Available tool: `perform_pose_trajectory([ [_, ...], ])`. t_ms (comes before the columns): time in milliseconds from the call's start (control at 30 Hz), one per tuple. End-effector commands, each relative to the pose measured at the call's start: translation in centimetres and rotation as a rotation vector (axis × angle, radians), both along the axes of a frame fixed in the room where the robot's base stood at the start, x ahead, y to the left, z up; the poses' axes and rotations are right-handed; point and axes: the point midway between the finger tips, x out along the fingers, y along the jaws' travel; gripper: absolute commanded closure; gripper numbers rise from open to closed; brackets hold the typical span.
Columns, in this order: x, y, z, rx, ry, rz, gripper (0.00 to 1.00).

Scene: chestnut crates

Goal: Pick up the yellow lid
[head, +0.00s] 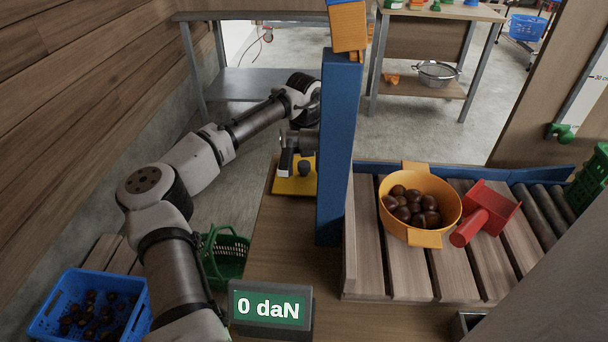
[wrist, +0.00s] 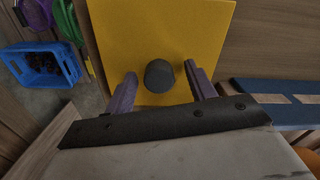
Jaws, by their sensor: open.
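The yellow lid (head: 291,187) is a flat square plate with a dark round knob. It lies on the wooden surface at the left of the blue post, which hides part of it in the head view. In the wrist view the lid (wrist: 195,30) fills the upper middle, and its dark knob (wrist: 159,76) stands between the fingers. My gripper (wrist: 161,82) is open, with one finger on each side of the knob and a gap on both sides. In the head view my gripper (head: 293,165) is just over the lid, partly hidden by the blue post.
The blue post (head: 337,150) stands close to the right of my gripper. A yellow bowl (head: 413,235) of chestnuts and a red scoop (head: 487,212) rest on the slatted bench. A green basket (head: 228,262) and a blue crate (head: 75,310) with chestnuts stand low at the left. A display (head: 270,307) reads 0 daN.

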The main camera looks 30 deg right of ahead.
Motion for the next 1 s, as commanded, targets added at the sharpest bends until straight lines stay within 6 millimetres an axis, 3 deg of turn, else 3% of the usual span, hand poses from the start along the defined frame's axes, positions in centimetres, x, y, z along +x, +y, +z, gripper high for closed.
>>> perform_pose_trajectory([
  [267,0.0,0.02,-0.3,0.0,0.0,0.0,0.46],
  [633,0.01,0.02,-0.27,0.0,-0.001,0.0,0.94],
  [1000,0.03,-0.03,0.34,-0.002,-0.001,0.0,0.95],
])
